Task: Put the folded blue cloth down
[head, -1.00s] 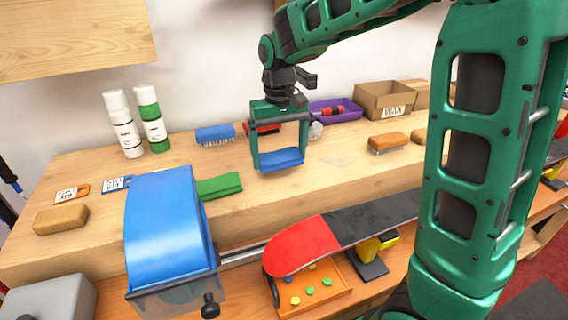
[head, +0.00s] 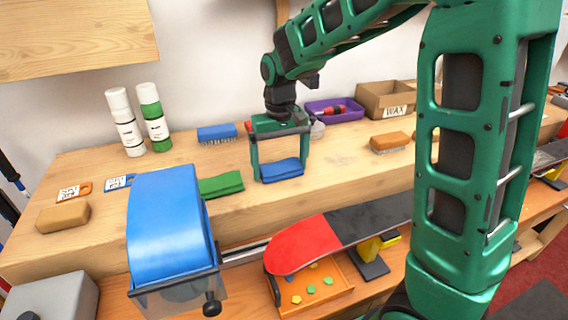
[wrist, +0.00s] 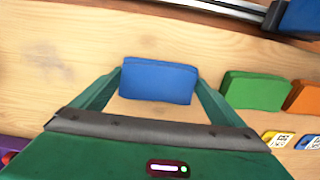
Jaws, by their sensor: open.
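The folded blue cloth (head: 282,170) lies on the wooden bench top, to the right of a folded green cloth (head: 221,184). In the wrist view the blue cloth (wrist: 158,81) sits between the tips of my fingers, with the green cloth (wrist: 254,91) to its right. My gripper (head: 281,175) is open, pointing down, with one finger on each side of the blue cloth. Whether the fingers still touch its ends I cannot tell.
An orange cloth (wrist: 304,98) lies beside the green one.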

